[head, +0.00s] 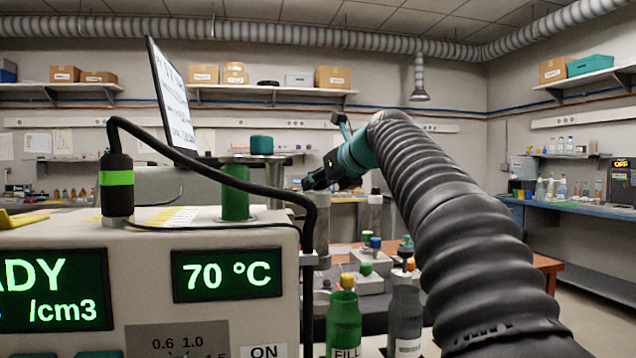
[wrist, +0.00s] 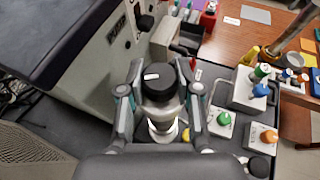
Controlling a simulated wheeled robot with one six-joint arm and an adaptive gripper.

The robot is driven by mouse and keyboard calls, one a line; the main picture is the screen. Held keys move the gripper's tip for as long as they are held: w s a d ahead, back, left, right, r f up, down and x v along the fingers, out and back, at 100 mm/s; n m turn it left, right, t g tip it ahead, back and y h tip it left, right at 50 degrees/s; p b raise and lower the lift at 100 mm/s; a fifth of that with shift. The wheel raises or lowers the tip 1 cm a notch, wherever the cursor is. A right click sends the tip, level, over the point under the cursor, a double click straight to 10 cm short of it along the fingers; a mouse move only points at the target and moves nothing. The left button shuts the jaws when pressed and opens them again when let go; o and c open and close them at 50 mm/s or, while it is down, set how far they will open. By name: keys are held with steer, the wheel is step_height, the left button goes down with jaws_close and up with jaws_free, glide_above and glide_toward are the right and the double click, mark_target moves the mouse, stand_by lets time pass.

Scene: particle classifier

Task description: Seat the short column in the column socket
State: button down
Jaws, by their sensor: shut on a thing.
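My gripper (wrist: 160,104) is shut on an upright cylinder with a black round cap bearing a white mark, which looks like the short column (wrist: 160,82). A finger lies on each side of it, and its pale metallic body shows below the cap. In the head view my gripper (head: 318,180) is dark and small, beside the right end of the white machine. A grey metallic cylinder (head: 322,232) stands upright below it; I cannot tell whether this is the held piece. The column socket cannot be made out, and the foot of the held piece is mostly hidden.
The white machine (head: 235,265) with green displays fills the left; a black cable (head: 215,170) arches over it. A grey tray (wrist: 225,95) holds blocks with green (wrist: 224,118) and orange (wrist: 268,136) knobs. Two bottles, green (head: 343,315) and grey (head: 405,310), stand in front.

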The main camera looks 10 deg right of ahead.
mark_target(325, 221)
steer(key=shift+s+r, duration=0.1)
steer(key=shift+f+b, duration=1.95)
steer(key=shift+f, duration=0.9)
steer(key=shift+r+p, duration=0.1)
steer(key=shift+p, duration=0.95)
steer(key=shift+f+b, duration=0.8)
steer(key=shift+f, duration=0.9)
stand_by(0.5)
steer(key=c, duration=0.7)
jaws_free()
steer(key=shift+f, duration=0.15)
steer(key=v, duration=1.2)
